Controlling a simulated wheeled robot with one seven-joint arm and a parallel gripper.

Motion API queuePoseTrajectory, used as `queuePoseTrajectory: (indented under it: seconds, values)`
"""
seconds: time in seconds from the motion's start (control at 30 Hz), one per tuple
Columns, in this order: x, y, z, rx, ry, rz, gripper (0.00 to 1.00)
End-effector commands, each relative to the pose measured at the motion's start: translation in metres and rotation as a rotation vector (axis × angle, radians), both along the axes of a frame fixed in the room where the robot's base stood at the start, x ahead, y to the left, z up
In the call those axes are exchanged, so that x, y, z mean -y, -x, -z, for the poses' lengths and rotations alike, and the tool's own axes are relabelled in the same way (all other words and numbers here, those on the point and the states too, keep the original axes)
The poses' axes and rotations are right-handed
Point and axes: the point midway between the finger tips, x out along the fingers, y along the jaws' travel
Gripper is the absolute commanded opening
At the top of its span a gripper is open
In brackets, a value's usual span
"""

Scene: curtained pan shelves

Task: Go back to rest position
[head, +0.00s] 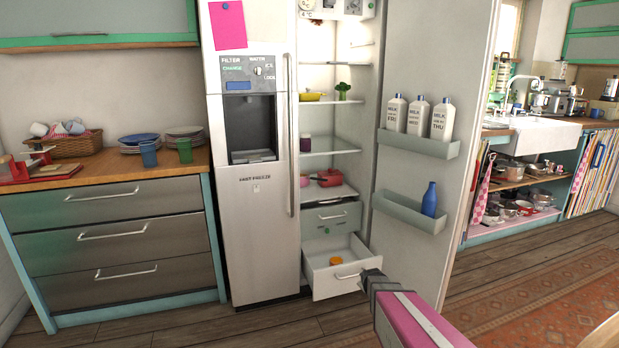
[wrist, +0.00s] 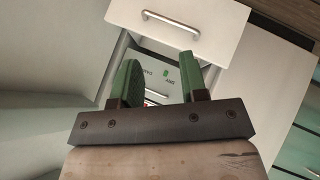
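My gripper (wrist: 160,78) shows in the wrist view with its two green fingers apart and nothing between them. In the head view its dark end (head: 376,281) is at the lower right, at or in front of the right end of the open drawer; I cannot tell whether it touches. The open white drawer (head: 335,288) is the lowest in the fridge, pulled out, with a small orange item (head: 336,261) inside. A white drawer front with a metal handle (wrist: 180,26) is just beyond the fingers in the wrist view.
The fridge door (head: 425,60) stands wide open to the right, with milk bottles (head: 417,117) and a blue bottle (head: 429,199) in its racks. A closed drawer (head: 331,217) is above the open one. A counter with drawers (head: 110,230) is at left. Wooden floor (head: 265,325) is clear in front.

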Motion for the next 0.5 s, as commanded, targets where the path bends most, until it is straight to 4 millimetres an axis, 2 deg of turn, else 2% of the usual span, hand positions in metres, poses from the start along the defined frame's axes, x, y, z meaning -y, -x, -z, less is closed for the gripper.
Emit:
queuePoseTrajectory:
  seconds: [0.03,0.17,0.3,0.4,0.5]
  values:
    - [-0.006,0.027,-0.018,-0.057,-0.040,0.047,0.40]
    - [-0.019,0.083,-0.046,-0.228,-0.151,0.189,0.40]
    - [-0.036,0.148,-0.078,-0.412,-0.251,0.339,0.40]
    - [-0.047,0.189,-0.098,-0.529,-0.301,0.432,0.40]
    - [-0.056,0.220,-0.113,-0.618,-0.332,0.500,0.40]
